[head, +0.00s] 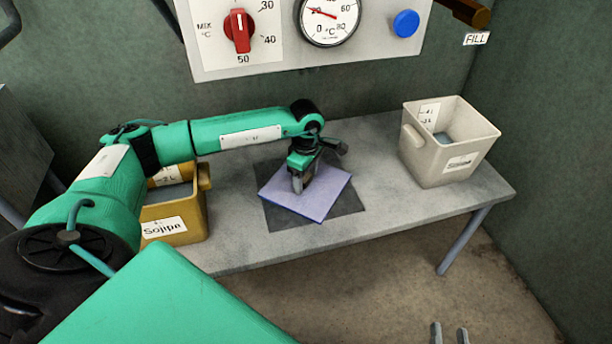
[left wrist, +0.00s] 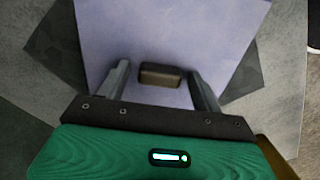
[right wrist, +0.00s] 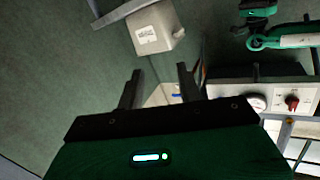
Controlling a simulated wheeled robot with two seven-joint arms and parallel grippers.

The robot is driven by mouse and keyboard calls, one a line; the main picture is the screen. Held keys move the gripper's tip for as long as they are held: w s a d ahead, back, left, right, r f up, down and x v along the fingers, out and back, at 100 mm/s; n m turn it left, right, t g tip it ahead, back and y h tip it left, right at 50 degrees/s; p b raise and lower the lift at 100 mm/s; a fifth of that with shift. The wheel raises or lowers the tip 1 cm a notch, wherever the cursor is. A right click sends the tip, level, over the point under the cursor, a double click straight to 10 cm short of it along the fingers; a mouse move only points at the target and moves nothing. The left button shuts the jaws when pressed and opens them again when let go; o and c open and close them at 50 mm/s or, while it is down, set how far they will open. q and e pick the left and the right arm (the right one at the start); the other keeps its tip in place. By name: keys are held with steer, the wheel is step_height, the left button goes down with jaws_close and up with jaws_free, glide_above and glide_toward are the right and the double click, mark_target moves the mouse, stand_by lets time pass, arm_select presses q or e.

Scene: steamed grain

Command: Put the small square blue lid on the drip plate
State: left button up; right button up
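The square lavender-blue lid (head: 325,198) lies over a dark grey square (head: 350,203) on the table, likely the drip plate, turned relative to it. Dark corners show around the lid. In the left wrist view the lid (left wrist: 215,30) carries a small dark brown handle (left wrist: 160,75). My left gripper (head: 301,182) is low over the lid. In the left wrist view my left gripper (left wrist: 160,82) is open, its fingers on either side of the handle with small gaps. My right gripper (head: 450,334) is open and empty off the table's front; its fingers also show in the right wrist view (right wrist: 158,85).
A yellow bin (head: 178,220) stands at the table's left, under my left arm. A pale bin (head: 440,160) stands at the right. A panel (head: 270,45) with a red knob, dial and blue button is on the back wall. The table front (head: 400,215) is clear.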

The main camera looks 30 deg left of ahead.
mark_target(306, 177)
arm_select(q)
steer(key=shift+r, duration=0.1)
step_height(306, 177, up, 2)
steer(key=shift+r+p, duration=0.2)
steer(key=shift+p, duration=0.15)
step_height(306, 177, up, 4)
steer(key=shift+r+p, duration=0.1)
steer(key=shift+p, duration=0.2)
steer(key=shift+r, duration=0.5)
arm_select(e)
steer(key=s+f+g, duration=0.1)
steer(key=f, duration=0.1)
steer(key=s+f+g, duration=0.1)
steer(key=f+g, duration=0.1)
steer(key=shift+s+h, duration=0.15)
steer(key=shift+h, duration=0.15)
